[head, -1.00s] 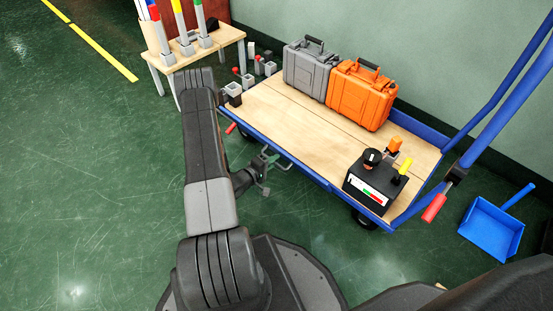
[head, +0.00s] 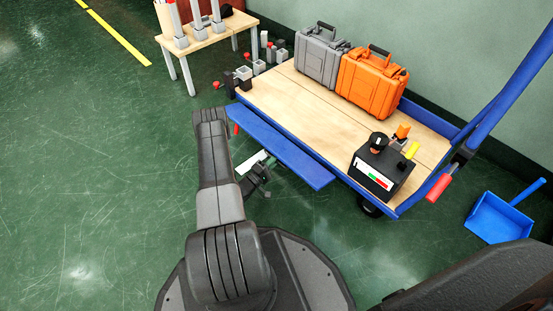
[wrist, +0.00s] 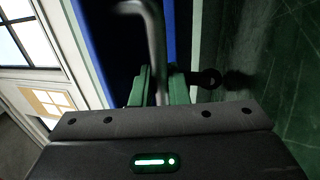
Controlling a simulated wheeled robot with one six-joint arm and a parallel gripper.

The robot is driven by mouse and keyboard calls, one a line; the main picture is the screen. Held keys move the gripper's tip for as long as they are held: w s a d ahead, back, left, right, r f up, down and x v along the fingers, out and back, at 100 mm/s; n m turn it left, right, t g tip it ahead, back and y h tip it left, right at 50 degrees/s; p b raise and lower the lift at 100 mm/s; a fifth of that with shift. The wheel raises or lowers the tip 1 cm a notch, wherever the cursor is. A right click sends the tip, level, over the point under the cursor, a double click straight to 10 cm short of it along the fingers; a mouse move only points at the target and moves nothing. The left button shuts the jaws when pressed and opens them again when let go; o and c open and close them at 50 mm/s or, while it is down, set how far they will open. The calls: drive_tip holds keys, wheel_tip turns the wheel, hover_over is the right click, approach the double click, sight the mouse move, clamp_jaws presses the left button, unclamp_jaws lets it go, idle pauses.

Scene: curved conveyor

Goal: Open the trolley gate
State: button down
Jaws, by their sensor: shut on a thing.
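The blue trolley gate (head: 280,150) is tilted outward along the near long side of the trolley deck (head: 300,100). A dark gap shows between the gate and the deck in the wrist view. My gripper (head: 256,178) is below the gate's outer edge, left of its middle. In the wrist view, my gripper (wrist: 160,86) is shut on a grey bent bar handle (wrist: 155,45), one finger on each side. The handle is mostly hidden in the head view.
A grey case (head: 320,50), an orange case (head: 370,82) and a black control box (head: 380,172) stand on the deck. A red grip (head: 438,188) and a blue dustpan (head: 497,218) are at the right. Green floor is free at the left.

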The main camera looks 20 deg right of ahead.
drive_tip(key=shift+d+f+h, duration=0.1)
drive_tip(key=shift+f+h, duration=0.4)
drive_tip(key=shift+h, duration=0.1)
drive_tip(key=shift+t, duration=0.4)
drive_tip(key=shift+w, duration=0.1)
drive_tip(key=c, duration=1.5)
unclamp_jaws()
drive_tip(key=shift+o, duration=0.2)
drive_tip(key=shift+a+f, duration=0.1)
drive_tip(key=shift+a, duration=0.35)
drive_tip(key=v, duration=0.6)
drive_tip(key=shift+s+a+f+p, duration=0.2)
drive_tip(key=shift+s+f+p, duration=0.05)
drive_tip(key=shift+s+p, duration=0.05)
